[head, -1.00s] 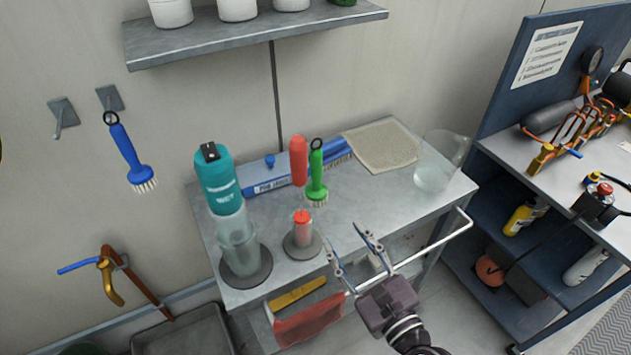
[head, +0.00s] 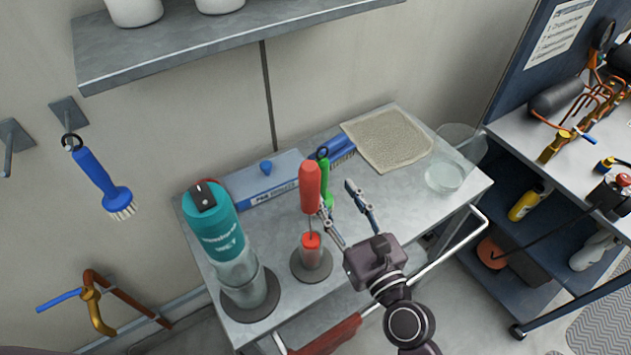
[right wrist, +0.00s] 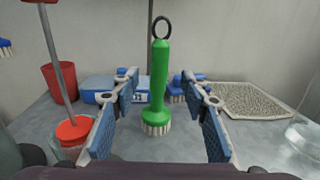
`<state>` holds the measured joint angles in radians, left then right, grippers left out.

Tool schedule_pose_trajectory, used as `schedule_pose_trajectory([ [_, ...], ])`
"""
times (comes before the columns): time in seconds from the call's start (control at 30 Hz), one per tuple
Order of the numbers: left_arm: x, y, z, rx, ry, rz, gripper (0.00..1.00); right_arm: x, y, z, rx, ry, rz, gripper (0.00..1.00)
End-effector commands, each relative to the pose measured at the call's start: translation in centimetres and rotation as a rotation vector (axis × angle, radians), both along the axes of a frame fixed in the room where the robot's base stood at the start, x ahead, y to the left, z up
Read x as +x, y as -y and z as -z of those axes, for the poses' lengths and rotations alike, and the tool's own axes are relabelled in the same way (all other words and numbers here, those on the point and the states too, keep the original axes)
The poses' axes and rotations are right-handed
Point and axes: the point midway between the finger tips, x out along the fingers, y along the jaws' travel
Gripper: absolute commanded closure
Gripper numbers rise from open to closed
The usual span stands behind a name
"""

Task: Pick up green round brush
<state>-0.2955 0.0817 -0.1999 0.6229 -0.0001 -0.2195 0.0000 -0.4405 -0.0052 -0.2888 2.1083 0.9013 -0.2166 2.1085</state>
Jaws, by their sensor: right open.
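The green round brush (head: 326,178) stands upright on the grey table, bristles down, with a dark ring at its top. In the head view the red-handled tool partly hides it. In the right wrist view the brush (right wrist: 158,85) stands ahead, between the two open fingers in the picture. My right gripper (head: 340,210) is open and empty, its fingertips close to the brush at table height. The pads do not appear to touch it. My left gripper is not in view.
A red-handled tool (head: 310,187) in a clear holder stands just left of my right gripper. A teal bottle (head: 213,220) stands further left. Behind are a blue box (head: 265,182) and a blue brush (head: 340,148). A mesh mat (head: 388,139) and clear jug (head: 447,175) are right.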

Motion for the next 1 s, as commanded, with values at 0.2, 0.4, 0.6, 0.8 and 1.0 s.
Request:
schedule_pose_trajectory([
  [0.2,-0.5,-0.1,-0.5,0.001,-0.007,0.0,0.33,1.6,-0.7,-0.2,0.0,0.002,0.0,0.59],
  [0.4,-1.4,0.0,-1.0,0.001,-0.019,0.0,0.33,3.5,-1.7,-0.1,0.0,0.002,-0.001,0.59],
  [0.6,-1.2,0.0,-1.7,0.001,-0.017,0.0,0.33,6.1,-2.9,0.2,-0.001,0.003,0.0,0.59],
  [0.8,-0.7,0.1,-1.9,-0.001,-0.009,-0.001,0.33,7.0,-3.4,0.4,-0.001,0.0,0.0,0.59],
  [1.0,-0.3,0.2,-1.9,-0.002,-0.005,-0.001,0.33,7.0,-3.3,0.5,-0.001,0.0,0.0,0.61],
])
